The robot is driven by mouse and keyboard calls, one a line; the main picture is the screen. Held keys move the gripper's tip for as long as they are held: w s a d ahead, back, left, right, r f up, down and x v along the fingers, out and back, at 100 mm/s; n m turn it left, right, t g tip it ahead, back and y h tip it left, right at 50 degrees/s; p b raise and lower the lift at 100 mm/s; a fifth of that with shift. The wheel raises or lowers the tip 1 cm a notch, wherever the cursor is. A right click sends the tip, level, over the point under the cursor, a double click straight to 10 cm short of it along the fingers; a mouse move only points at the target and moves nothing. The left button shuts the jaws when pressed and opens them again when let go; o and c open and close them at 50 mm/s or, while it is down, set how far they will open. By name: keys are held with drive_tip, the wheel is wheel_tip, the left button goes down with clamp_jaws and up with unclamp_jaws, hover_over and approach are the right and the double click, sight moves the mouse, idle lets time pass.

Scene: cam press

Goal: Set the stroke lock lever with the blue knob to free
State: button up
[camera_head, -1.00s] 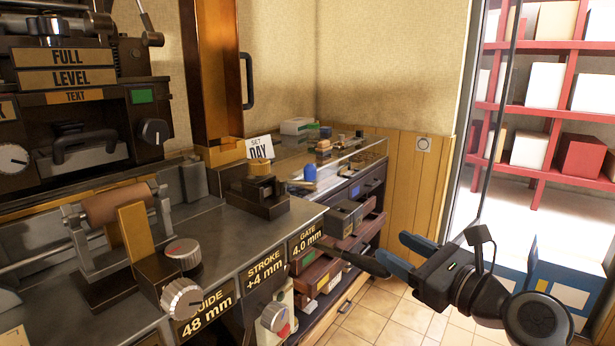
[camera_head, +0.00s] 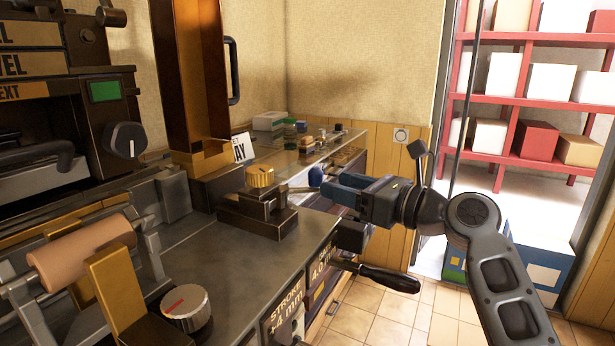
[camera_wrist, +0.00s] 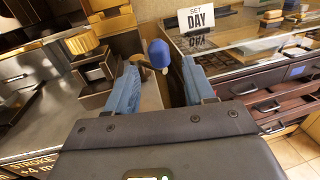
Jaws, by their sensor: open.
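The blue knob (camera_head: 316,176) sits at the end of the stroke lock lever's thin rod, which runs left to a dark block with a brass dial (camera_head: 260,176) on the press bench. My gripper (camera_head: 334,190) is open, its blue fingers just right of the knob. In the wrist view the blue knob (camera_wrist: 158,54) shows beyond and between the two fingertips (camera_wrist: 160,75). The jaws do not visibly touch it. The lever's markings cannot be read.
A "SET DAY" sign (camera_wrist: 208,18) stands near a glass-topped counter (camera_wrist: 245,60). A dark handle (camera_head: 378,277) sticks out below my gripper at the bench front. A ribbed dial with a red mark (camera_head: 187,307) is on the near bench.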

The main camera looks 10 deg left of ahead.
sight(315, 187)
drive_tip(key=x, duration=0.6)
drive_tip(key=shift+w+a, duration=0.1)
drive_tip(key=shift+a, duration=0.1)
drive_tip(key=shift+c, duration=0.4)
clamp_jaws()
